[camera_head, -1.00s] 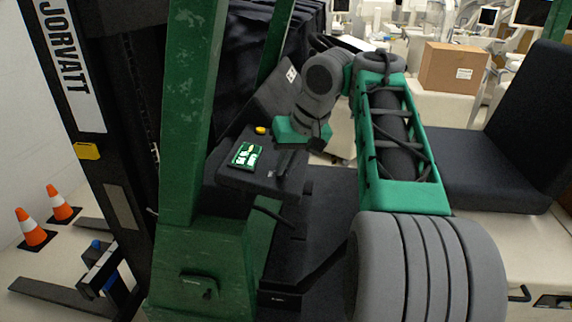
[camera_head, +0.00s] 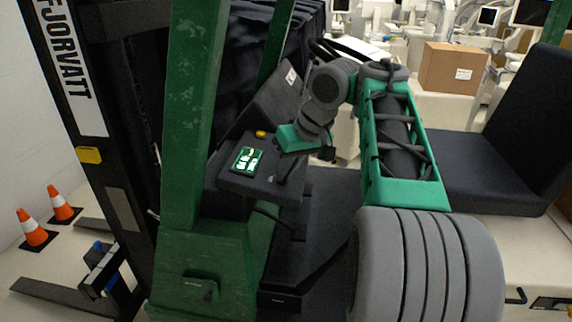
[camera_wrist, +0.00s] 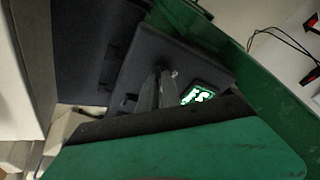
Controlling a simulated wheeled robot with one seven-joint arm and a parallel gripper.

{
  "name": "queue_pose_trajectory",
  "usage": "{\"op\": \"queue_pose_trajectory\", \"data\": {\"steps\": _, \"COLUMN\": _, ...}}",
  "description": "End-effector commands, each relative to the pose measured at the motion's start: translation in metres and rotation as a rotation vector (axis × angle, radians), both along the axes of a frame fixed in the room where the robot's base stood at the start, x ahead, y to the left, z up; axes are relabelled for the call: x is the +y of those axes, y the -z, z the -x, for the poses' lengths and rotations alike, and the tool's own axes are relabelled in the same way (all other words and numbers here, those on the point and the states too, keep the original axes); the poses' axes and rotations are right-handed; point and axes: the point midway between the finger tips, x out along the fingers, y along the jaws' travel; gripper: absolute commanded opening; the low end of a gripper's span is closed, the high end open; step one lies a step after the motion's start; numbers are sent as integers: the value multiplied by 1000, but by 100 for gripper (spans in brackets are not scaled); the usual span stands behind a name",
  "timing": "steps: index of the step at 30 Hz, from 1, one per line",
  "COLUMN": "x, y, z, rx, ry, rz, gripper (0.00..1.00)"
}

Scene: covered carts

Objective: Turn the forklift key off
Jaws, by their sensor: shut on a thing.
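The forklift's dark control panel (camera_head: 232,182) stands beside the green mast post in the head view. Its small display (camera_head: 247,160) is lit green and white, and it also shows lit in the wrist view (camera_wrist: 198,94). A yellow button (camera_head: 261,134) sits at the panel's far edge. In the wrist view my gripper's fingers (camera_wrist: 160,75) are close together at the panel, shut on the key (camera_wrist: 174,73). Only a small pale bit of the key shows at the fingertips; its angle cannot be told.
The green post (camera_head: 192,110) stands close left of the panel. A black seat (camera_head: 505,135) is at the right, and a cardboard box (camera_head: 453,68) sits behind it. Two orange cones (camera_head: 33,228) stand on the floor at the left.

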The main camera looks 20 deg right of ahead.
Motion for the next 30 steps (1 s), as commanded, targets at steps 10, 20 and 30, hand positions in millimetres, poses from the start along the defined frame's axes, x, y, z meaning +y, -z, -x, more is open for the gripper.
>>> {"op": "queue_pose_trajectory", "data": {"steps": 10, "x": -2, "y": -4, "z": 0, "rx": -50, "ry": -306, "rz": 33, "gripper": 0}}
{"op": "queue_pose_trajectory", "data": {"steps": 20, "x": -3, "y": -3, "z": -1, "rx": -103, "ry": -598, "rz": 68, "gripper": 0}}
{"op": "queue_pose_trajectory", "data": {"steps": 30, "x": -3, "y": -1, "z": -2, "rx": -138, "ry": -794, "rz": 93, "gripper": 0}}
